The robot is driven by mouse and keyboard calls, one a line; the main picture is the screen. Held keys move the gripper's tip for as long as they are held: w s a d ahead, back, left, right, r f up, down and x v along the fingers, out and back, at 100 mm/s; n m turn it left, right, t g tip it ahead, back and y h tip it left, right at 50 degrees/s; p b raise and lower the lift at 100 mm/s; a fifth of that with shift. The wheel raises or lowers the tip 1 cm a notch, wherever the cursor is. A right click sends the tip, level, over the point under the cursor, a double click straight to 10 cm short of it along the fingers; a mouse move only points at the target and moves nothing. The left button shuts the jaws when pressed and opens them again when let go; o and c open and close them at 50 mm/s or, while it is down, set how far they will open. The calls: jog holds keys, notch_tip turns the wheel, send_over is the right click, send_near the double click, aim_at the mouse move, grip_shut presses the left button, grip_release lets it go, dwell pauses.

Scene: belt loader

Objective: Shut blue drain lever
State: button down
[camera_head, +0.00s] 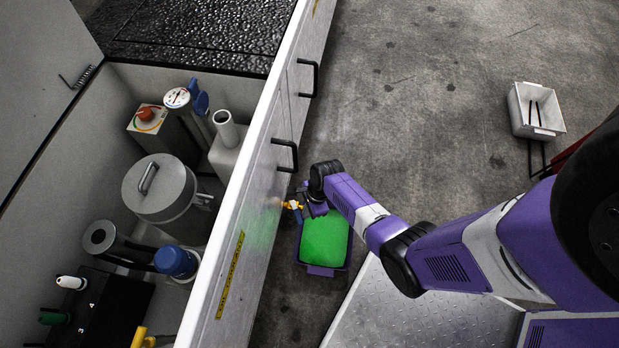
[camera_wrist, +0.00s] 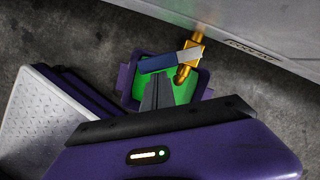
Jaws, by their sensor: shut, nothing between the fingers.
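The blue drain lever (camera_wrist: 158,62) belongs to a brass valve (camera_wrist: 190,60) on the lower side of the white loader panel. The lever points away from the panel, across the pipe's line, over a purple bin (camera_wrist: 123,83) with bright green contents. In the head view, the brass valve (camera_head: 291,205) juts from the panel and the small blue lever (camera_head: 299,216) shows beside my gripper (camera_head: 306,196). In the wrist view, my gripper (camera_wrist: 158,78) is shut and empty, its fingertips close to the lever. I cannot tell whether they touch it.
The loader panel (camera_head: 262,185) with black handles (camera_head: 285,156) runs along the left. Its open bay holds a grey tank (camera_head: 158,190), a gauge (camera_head: 177,98) and a blue-capped filler (camera_head: 176,262). A white bin (camera_head: 536,110) stands at right. The concrete floor between is mostly clear.

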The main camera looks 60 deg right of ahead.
aim_at(297, 218)
jog(key=a+m+p, duration=0.2)
jog(key=m, duration=0.1)
jog(key=shift+w+r+m+t+h, duration=0.1)
jog(key=shift+w+m+t+h, duration=0.2)
jog(key=shift+w, duration=0.05)
jog(key=shift+w+a+p, duration=0.45)
jog(key=shift+a, duration=0.2)
jog(key=shift+w+a, duration=0.15)
jog(key=shift+w, duration=0.05)
jog(key=s+d+r+p, duration=0.2)
jog(key=s+r+p, duration=0.3)
jog(key=r, duration=0.4)
jog(key=shift+s+d+r, duration=0.15)
jog(key=shift+s+r, duration=0.1)
jog(key=shift+s, duration=0.45)
